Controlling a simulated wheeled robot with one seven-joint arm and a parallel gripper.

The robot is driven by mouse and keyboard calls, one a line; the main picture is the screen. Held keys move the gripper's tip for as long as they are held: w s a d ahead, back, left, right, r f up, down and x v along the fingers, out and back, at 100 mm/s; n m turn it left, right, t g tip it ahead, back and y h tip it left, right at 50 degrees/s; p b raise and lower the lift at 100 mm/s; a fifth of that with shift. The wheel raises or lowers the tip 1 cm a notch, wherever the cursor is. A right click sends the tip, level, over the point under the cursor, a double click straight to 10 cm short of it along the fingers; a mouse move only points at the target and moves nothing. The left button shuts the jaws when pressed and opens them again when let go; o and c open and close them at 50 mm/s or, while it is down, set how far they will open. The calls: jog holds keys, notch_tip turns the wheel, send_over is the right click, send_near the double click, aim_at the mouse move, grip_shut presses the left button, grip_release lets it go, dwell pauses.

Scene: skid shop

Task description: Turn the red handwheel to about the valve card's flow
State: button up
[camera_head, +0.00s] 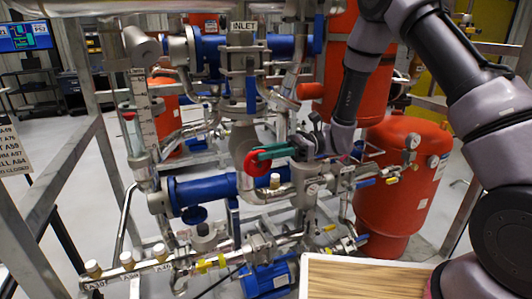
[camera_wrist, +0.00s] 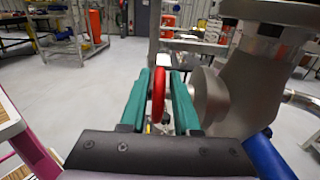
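The red handwheel (camera_head: 252,165) is on the pipework in the middle of the head view. In the wrist view the red handwheel (camera_wrist: 158,95) shows edge-on, upright between my two green fingers. My gripper (camera_head: 268,154) reaches it from the right. In the wrist view my gripper (camera_wrist: 160,75) has one finger on each side of the rim, with narrow gaps, so it looks open around the wheel. A white card (camera_head: 13,152) with lines of text is cut off at the left edge; I cannot tell if it is the valve card. A tall scaled tube (camera_head: 143,115) stands left of the wheel.
Blue pipe sections (camera_head: 205,190) and steel pipes surround the wheel. A red tank (camera_head: 400,185) stands to the right. A grey frame (camera_head: 50,185) crosses the left. A wooden-topped surface (camera_head: 365,278) is at the lower front. Open floor (camera_wrist: 75,95) lies left in the wrist view.

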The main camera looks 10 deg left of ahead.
grip_shut()
jog(key=shift+s+a+r+t+h, duration=0.2)
jog(key=shift+t+h, duration=0.1)
jog(key=shift+h, duration=0.5)
jog(key=shift+w, duration=0.1)
jog(key=o, duration=0.5)
grip_release()
jog(key=v, duration=1)
jog(key=shift+w+d, duration=0.2)
jog(key=shift+d, duration=0.15)
